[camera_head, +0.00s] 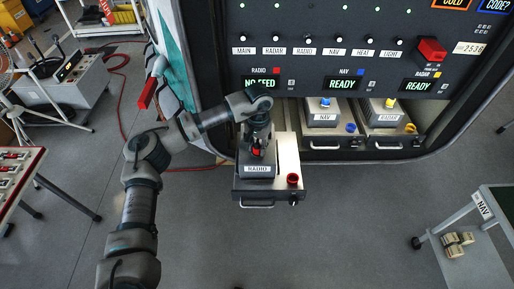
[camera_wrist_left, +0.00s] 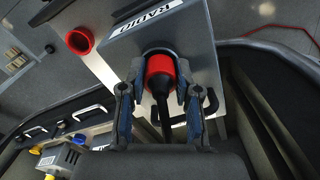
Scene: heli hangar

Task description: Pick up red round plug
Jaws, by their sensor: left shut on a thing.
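The red round plug (camera_wrist_left: 159,72) sits at the RADIO box (camera_wrist_left: 172,32), with a black body and cable below it in the left wrist view. My left gripper (camera_wrist_left: 158,92) has its two fingers on either side of the plug and is shut on it. In the head view my left gripper (camera_head: 257,148) reaches down over the RADIO box (camera_head: 257,170), and a bit of the red plug (camera_head: 256,152) shows between the fingers. Whether the plug is still seated in the box cannot be told. My right gripper is not in view.
The RADIO drawer (camera_head: 288,155) is pulled out and carries a red round socket (camera_head: 292,179). The NAV box (camera_head: 324,115) and RADAR box (camera_head: 384,115) sit in bays to the right. A cart (camera_head: 466,222) stands at lower right. The floor in front is clear.

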